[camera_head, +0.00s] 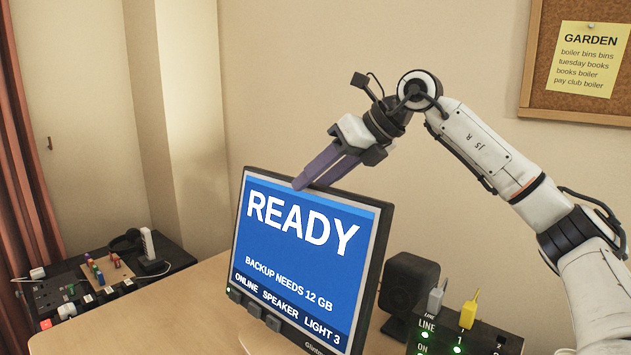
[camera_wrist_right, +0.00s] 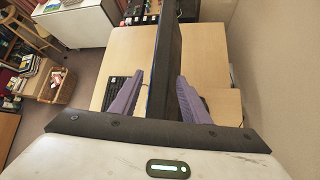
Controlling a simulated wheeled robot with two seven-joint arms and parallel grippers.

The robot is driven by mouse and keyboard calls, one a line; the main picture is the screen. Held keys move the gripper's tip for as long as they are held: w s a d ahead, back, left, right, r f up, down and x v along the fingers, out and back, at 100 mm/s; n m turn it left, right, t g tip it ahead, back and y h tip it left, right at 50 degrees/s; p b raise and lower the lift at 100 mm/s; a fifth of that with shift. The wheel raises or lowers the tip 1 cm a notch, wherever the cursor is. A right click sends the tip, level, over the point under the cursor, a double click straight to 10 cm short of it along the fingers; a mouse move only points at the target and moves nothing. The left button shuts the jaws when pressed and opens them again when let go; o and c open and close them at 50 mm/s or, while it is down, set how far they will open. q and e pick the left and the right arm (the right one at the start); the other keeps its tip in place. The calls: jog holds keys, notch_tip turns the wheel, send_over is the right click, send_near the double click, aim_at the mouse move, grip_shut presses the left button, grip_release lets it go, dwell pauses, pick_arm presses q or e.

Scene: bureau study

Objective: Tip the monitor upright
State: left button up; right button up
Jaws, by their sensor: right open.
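The monitor (camera_head: 300,248) stands on the wooden desk in the head view, its blue screen reading READY and facing front. Its sides slant in the picture, top to the right, so it seems to lean back a little; the exact angle is hard to tell. My right gripper (camera_head: 304,184) is at the monitor's top edge, with purple fingers. In the right wrist view the monitor (camera_wrist_right: 167,62) is a thin dark slab running between the fingers of my open right gripper (camera_wrist_right: 163,82). Contact cannot be told. My left gripper is not in view.
A black speaker (camera_head: 408,283) stands right of the monitor, near a control box (camera_head: 468,335) with yellow and grey plugs. A dark side table (camera_head: 165,271) with small items is at the far left. The desk (camera_head: 185,310) is clear left of the monitor.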

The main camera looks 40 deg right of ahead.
jog(key=shift+w+f, duration=0.15)
grip_shut()
jog(key=shift+a, duration=0.35)
jog(key=shift+n+h, duration=0.3)
jog(key=a+p, duration=0.1)
jog(key=a, duration=0.3)
jog(key=shift+a+f+p, duration=0.15)
jog(key=shift+a+p, duration=0.1)
jog(key=shift+p, duration=0.1)
jog(key=shift+c, duration=1.6)
grip_release()
jog(key=shift+f, duration=0.1)
jog(key=o, duration=0.3)
jog(key=shift+s+a, duration=0.1)
jog(key=shift+s, duration=0.15)
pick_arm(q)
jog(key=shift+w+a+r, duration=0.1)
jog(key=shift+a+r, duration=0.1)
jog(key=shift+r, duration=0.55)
